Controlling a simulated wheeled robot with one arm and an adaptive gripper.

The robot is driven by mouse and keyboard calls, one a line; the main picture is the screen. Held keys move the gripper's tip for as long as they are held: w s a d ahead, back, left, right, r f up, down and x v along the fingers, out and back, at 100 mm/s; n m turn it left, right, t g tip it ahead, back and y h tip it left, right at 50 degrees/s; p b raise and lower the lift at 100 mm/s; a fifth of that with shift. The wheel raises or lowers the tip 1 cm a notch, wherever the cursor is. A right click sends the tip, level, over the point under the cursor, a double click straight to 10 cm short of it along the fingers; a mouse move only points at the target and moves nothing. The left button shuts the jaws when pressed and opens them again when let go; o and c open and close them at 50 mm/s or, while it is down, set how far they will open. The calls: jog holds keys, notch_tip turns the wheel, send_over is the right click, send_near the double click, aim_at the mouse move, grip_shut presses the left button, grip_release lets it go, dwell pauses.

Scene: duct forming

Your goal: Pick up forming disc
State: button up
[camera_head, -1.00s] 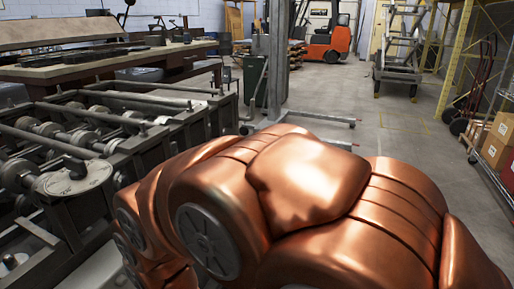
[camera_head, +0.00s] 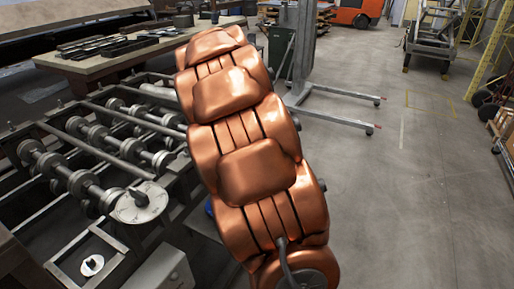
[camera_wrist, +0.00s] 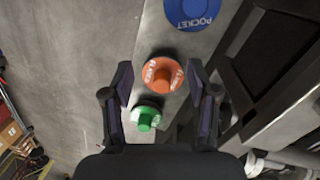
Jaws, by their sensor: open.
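In the wrist view, a blue disc (camera_wrist: 192,10) marked POCKET lies at the top, partly cut off by the frame. An orange disc (camera_wrist: 163,74) with a raised centre and white lettering lies below it. A green disc (camera_wrist: 146,118) with a raised knob lies nearest my gripper's palm. I cannot tell which one the task means. My gripper (camera_wrist: 160,72) is open and empty. Its two fingers appear on either side of the orange and green discs, with no visible contact.
The discs rest on a narrow grey metal surface (camera_wrist: 150,35). A roller machine (camera_head: 110,150) with a round plate (camera_head: 139,203) stands to the left. A workbench (camera_head: 110,60) is behind it. A grey lift stand (camera_head: 308,50) has legs across the floor. Open floor lies right.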

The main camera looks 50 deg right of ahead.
jog(key=w+d+m+p, duration=0.1)
jog(key=w+d+p, duration=0.1)
jog(key=d, duration=0.3)
jog(key=w+d+m+p, duration=0.1)
jog(key=w+d+p, duration=0.1)
jog(key=d, duration=0.4)
jog(key=w+d+r+m+t+p, duration=0.1)
jog(key=w+d+p, duration=0.1)
jog(key=d, duration=0.3)
jog(key=shift+w+d+r+m+y+p, duration=0.1)
jog(key=shift+w+d+m+y+p, duration=0.05)
jog(key=shift+d+m+y+p, duration=0.2)
jog(key=shift+w+d+f+y, duration=0.1)
jog(key=shift+d+f+y, duration=0.15)
jog(key=shift+d+f, duration=0.15)
jog(key=shift+f, duration=0.1)
jog(key=shift+a+f+p, duration=0.2)
jog(key=shift+f+p, duration=0.35)
jog(key=shift+f, duration=0.65)
jog(key=shift+a+f+p, duration=0.2)
jog(key=shift+f+p, duration=0.3)
jog(key=shift+f, duration=0.75)
jog(key=shift+a+f+p, duration=0.2)
jog(key=shift+f+p, duration=0.35)
jog(key=shift+f, duration=0.65)
grip_shut()
